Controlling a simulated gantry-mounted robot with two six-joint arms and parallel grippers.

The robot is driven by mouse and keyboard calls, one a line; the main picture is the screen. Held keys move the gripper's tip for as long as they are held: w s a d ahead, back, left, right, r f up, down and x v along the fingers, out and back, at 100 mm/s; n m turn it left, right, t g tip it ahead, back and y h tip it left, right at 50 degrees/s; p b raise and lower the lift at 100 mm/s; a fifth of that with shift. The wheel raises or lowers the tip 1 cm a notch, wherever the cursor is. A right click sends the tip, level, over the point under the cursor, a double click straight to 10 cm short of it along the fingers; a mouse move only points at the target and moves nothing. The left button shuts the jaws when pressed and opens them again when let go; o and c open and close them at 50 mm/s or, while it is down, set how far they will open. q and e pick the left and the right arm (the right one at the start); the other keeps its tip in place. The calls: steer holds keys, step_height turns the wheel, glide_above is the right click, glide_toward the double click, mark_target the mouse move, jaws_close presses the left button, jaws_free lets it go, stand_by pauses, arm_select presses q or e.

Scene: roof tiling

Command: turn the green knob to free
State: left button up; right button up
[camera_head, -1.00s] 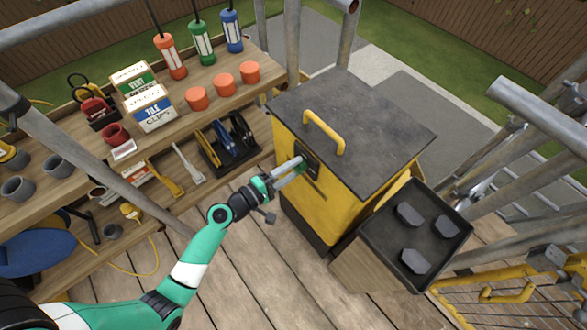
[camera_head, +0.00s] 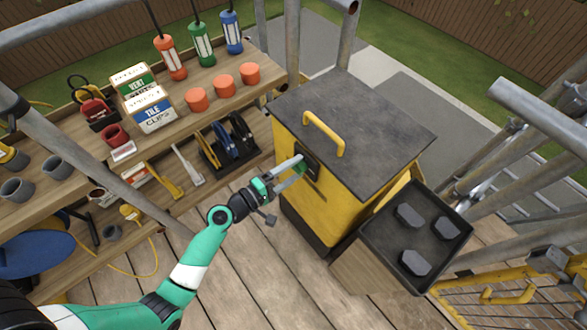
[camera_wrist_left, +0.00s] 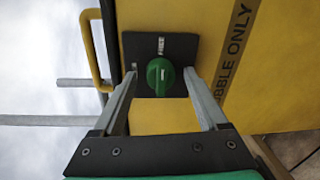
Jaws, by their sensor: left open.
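The green knob (camera_wrist_left: 158,76) sits on a dark plate (camera_wrist_left: 183,48) on the yellow wall of the bin. A second label at the plate's left is too small to read. My left gripper (camera_head: 298,168) is open, with its fingers on either side of the knob. In the wrist view there are gaps between the fingers and the knob. The right gripper is not in view.
The yellow bin (camera_head: 300,150) has a dark lid (camera_head: 370,115) with a yellow handle (camera_head: 323,131). A black tray (camera_head: 385,262) with several dark blocks is at its right. Wooden shelves (camera_head: 180,105) with supplies stand at the left. Scaffold poles surround the deck.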

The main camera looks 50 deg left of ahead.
arm_select(q)
steer(key=shift+s, duration=0.1)
steer(key=s+p, duration=0.1)
steer(key=s, duration=1)
steer(key=shift+s+a+r, duration=0.2)
steer(key=shift+a+r, duration=0.15)
steer(key=shift+r, duration=0.1)
